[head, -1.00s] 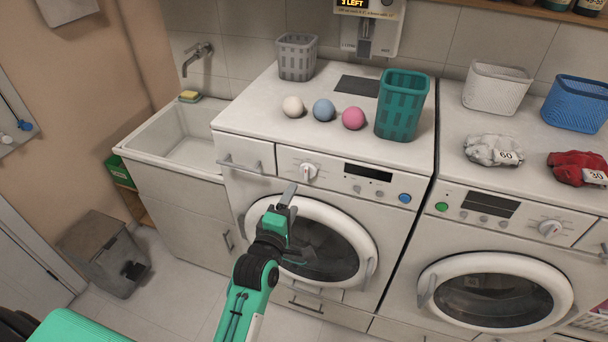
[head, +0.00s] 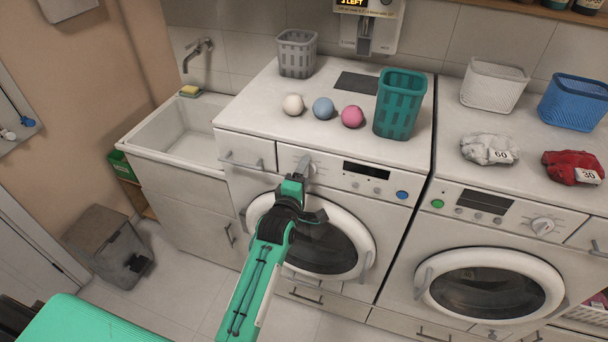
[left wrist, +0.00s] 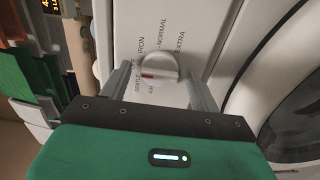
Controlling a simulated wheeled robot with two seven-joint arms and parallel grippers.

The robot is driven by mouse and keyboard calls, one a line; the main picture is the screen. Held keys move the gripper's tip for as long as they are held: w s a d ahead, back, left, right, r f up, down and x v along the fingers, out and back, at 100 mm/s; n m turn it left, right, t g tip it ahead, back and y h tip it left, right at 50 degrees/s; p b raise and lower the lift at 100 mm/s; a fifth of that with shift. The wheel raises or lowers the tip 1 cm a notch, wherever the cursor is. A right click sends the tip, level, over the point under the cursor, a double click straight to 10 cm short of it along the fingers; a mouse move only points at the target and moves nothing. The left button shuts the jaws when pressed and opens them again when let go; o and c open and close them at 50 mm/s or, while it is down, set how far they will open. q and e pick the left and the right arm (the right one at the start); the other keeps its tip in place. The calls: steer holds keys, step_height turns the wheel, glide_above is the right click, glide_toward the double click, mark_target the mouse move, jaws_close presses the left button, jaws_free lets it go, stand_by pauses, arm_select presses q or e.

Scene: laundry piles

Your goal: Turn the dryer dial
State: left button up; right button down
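The dial (left wrist: 160,66) is a round light knob with a raised grip and a red mark. Printed words including IRON, NORMAL, EXTRA and AIR surround it. The red mark lies on the knob's lower left part in the left wrist view. The dial sits on the front panel of the left machine (head: 345,140), where my gripper partly hides it in the head view. My left gripper (left wrist: 161,88) is open, with one finger on each side of the dial and visible gaps between. It also shows in the head view (head: 303,168). My right gripper is not in view.
A drawer handle (head: 243,161) is left of the dial, and the round door (head: 320,250) is below it. Three balls and a teal basket (head: 402,103) stand on top. A second machine (head: 500,225) with its own dial (head: 542,226) is to the right.

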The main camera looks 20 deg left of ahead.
arm_select(q)
steer(key=c, duration=0.9)
steer(key=shift+m, duration=0.3)
steer(key=m+p, duration=0.1)
steer(key=m, duration=1)
steer(key=shift+m+p, duration=0.4)
steer(key=shift+m, duration=1.6)
steer(key=shift+f, duration=0.1)
